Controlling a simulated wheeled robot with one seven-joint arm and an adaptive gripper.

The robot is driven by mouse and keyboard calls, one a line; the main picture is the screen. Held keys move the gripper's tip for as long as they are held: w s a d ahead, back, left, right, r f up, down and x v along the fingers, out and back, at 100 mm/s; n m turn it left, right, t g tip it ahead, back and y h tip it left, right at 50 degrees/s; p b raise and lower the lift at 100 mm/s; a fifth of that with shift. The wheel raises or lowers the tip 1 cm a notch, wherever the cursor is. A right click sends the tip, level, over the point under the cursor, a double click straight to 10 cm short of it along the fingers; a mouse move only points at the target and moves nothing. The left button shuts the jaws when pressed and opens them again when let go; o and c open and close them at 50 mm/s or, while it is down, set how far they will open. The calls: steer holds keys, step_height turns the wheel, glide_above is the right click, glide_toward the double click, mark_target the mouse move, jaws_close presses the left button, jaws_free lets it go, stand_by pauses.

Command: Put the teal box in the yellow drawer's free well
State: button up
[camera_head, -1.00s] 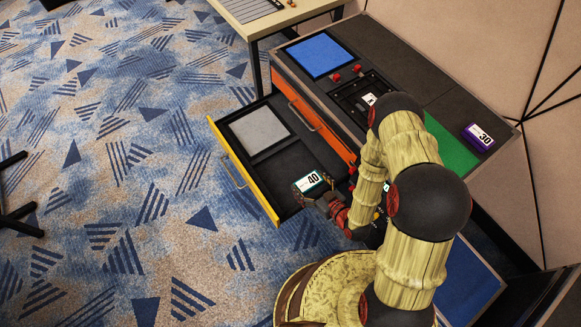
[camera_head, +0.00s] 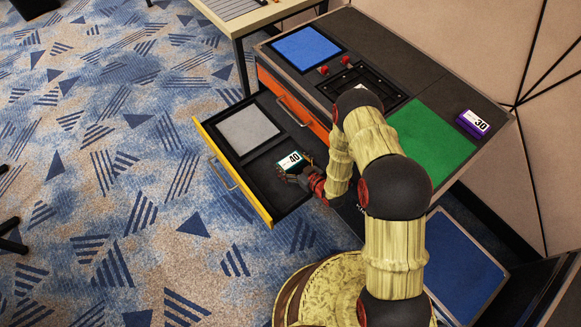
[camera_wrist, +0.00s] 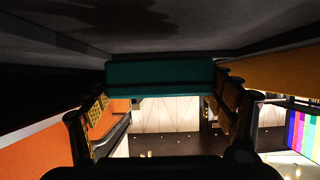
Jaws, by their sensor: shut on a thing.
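The teal box (camera_head: 291,161) has a white top label reading 40. My gripper (camera_head: 300,175) is shut on it, at the open yellow drawer (camera_head: 232,172). In the wrist view the teal box (camera_wrist: 160,76) sits between my two fingers (camera_wrist: 160,105). The drawer has two wells: one holds a grey pad (camera_head: 249,131), and the other is a dark bare well (camera_head: 268,186). The box is over or in this dark well, towards its cabinet side. I cannot tell whether it touches the well's floor.
An orange drawer front (camera_head: 293,105) stands just behind the yellow drawer. The cabinet top holds a blue pad (camera_head: 307,48), red knobs, a green pad (camera_head: 433,140) and a purple box (camera_head: 472,124) marked 30. A wooden table (camera_head: 262,14) stands at the back.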

mark_target(294, 169)
step_height(294, 169, down, 3)
steer(key=shift+f+b, duration=0.1)
steer(key=shift+b, duration=0.55)
steer(key=o, duration=1.2)
steer(key=shift+s, duration=0.1)
steer(key=shift+o, duration=0.2)
steer(key=shift+s+d+r, duration=0.15)
steer(key=shift+r, duration=0.05)
steer(key=p+v, duration=0.3)
steer(key=v, duration=0.8)
steer(key=shift+s+d+r+p, duration=0.1)
steer(key=shift+s+p, duration=0.05)
steer(key=shift+p, duration=0.25)
steer(key=shift+s, duration=0.1)
